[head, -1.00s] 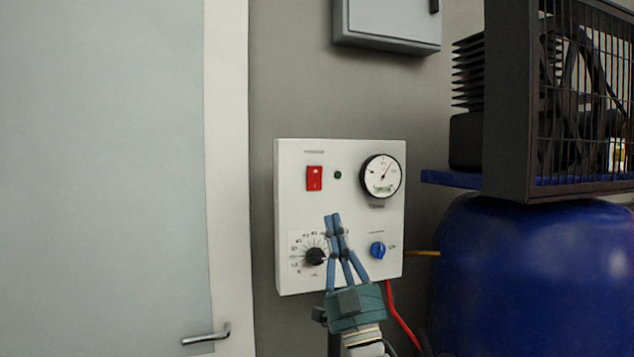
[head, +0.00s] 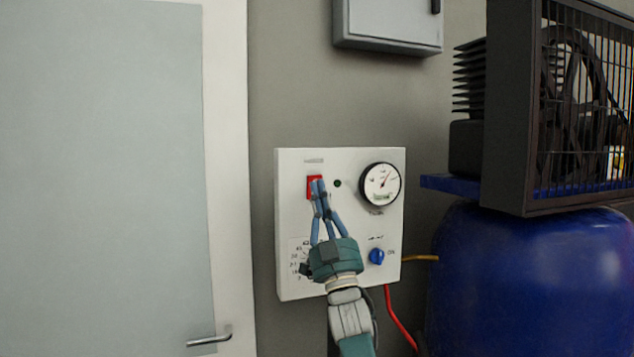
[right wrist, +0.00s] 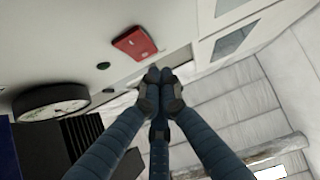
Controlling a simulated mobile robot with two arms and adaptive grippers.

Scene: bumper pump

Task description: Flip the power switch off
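The red power switch (head: 314,182) is at the upper left of the white control panel (head: 341,155). In the head view my right gripper (head: 318,185) is in front of the switch and covers its lower part. Its blue fingers are drawn together with nothing visible between them. In the right wrist view the red switch (right wrist: 135,43) lies just beyond the closed fingertips (right wrist: 160,80), with a visible gap in that picture. Whether the fingers touch the switch is not clear. My left gripper is not in view.
The panel also carries a small dark green lamp (head: 337,183), a round gauge (head: 380,184), a blue knob (head: 376,257) and a black dial (head: 304,269), partly hidden. A blue tank (head: 530,280) with a caged fan (head: 575,100) stands right. A door (head: 100,180) is left.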

